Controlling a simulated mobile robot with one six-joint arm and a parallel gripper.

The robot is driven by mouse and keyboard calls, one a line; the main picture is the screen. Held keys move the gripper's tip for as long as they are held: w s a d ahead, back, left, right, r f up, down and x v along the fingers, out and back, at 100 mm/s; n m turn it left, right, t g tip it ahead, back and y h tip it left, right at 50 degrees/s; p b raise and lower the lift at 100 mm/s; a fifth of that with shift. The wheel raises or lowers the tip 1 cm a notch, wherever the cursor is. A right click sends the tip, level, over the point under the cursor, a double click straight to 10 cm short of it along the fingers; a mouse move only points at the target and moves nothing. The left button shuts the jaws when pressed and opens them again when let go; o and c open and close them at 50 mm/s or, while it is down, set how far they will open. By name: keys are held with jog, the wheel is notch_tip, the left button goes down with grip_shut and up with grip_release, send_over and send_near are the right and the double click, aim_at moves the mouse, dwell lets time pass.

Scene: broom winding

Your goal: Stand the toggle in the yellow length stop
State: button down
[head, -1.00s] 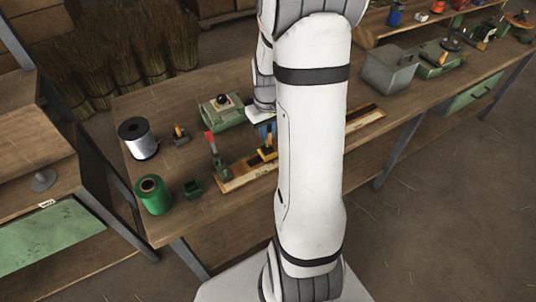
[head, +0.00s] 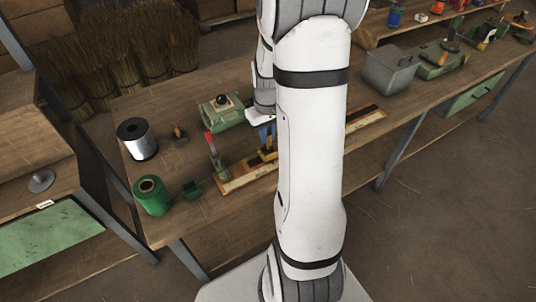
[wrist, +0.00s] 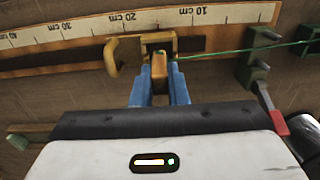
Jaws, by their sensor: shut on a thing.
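My gripper (wrist: 160,85) is shut on the toggle (wrist: 159,70), a small brown wooden block between its blue fingertips. The yellow length stop (wrist: 112,57) sits on the measuring board just beyond the fingertips, near the 20 cm mark. The toggle is held upright at the stop's body; I cannot tell whether it is seated in it. A thin green wire (wrist: 225,53) runs from the toggle to the right. In the head view, my gripper (head: 267,136) is above the yellow length stop (head: 266,154), partly hidden by my arm.
The measuring board (head: 240,178) runs along the bench. Green clamps (wrist: 262,38) and a red-handled lever (wrist: 275,122) stand right of the gripper in the wrist view. Green (head: 152,196) and silver (head: 138,140) spools stand left. A green machine (head: 222,112) is behind.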

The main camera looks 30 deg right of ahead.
jog(key=shift+f, duration=0.2)
jog(key=shift+f+b, duration=1.25)
jog(key=shift+f, duration=0.15)
jog(key=c, duration=1.3)
grip_release()
jog(key=shift+c, duration=0.2)
jog(key=shift+r, duration=0.1)
notch_tip(320, 180, up, 8)
jog(key=shift+f, duration=0.15)
